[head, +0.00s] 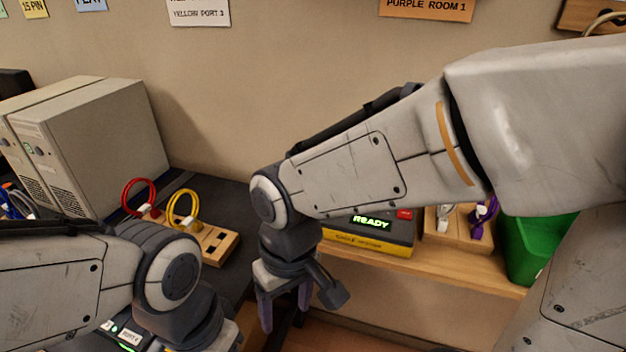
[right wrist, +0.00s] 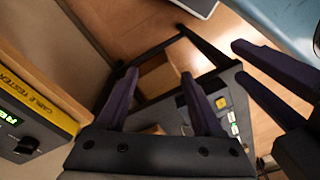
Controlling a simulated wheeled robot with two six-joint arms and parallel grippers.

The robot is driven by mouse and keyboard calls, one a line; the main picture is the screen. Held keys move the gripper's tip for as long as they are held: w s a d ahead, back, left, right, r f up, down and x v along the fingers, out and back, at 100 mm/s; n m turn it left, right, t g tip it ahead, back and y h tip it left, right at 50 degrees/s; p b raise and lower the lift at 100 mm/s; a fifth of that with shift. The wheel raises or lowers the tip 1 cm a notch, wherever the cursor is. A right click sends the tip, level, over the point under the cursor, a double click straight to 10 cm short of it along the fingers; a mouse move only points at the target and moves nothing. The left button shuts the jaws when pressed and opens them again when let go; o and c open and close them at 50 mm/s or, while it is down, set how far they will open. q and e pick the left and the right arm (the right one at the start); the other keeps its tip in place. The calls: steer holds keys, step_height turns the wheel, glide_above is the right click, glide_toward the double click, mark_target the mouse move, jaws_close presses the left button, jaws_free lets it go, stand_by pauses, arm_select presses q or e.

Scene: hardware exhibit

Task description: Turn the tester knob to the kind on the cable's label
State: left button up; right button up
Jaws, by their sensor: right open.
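The cable tester (head: 365,242) is a dark box with a yellow front strip and a green display (head: 371,222) reading READY. In the right wrist view the tester (right wrist: 40,105) is at the left edge, with a dark round part (right wrist: 27,146), apparently the knob, below its display. My right gripper (head: 285,305) points down in front of and left of the tester, open and empty, apart from it. My right arm covers part of the tester. My left gripper is mostly hidden in the head view; its two separated fingers show in the right wrist view (right wrist: 242,62).
Red (head: 139,196) and yellow (head: 184,209) cables sit in a wooden holder (head: 219,243) on the dark bench. A wooden block (head: 459,239) with white and purple cables stands right of the tester, beside a green bin (head: 531,248). Computer cases (head: 95,145) stand at left.

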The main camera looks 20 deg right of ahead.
steer(key=w+d+r+m+p, duration=0.3)
steer(key=w+r+m+p, duration=0.15)
steer(key=w, duration=0.25)
steer(key=w+d+r+m+p, duration=0.3)
steer(key=w+r+p, duration=0.2)
steer(key=w, duration=0.3)
steer(key=w+d+r+m+p, duration=0.2)
steer(key=w+d+m+p, duration=0.35)
steer(key=w+d, duration=0.45)
steer(key=shift+h, duration=0.4)
steer(key=f, duration=0.3)
steer(key=s+f+p, duration=0.1)
steer(key=f, duration=0.5)
steer(key=shift+s+d+f+p, duration=0.15)
steer(key=shift+s+d+p, duration=0.1)
steer(key=shift+d+p, duration=0.05)
arm_select(q)
step_height(320, 180, up, 19)
steer(key=shift+r, duration=0.2)
arm_select(e)
steer(key=shift+f, duration=0.7)
jaws_close()
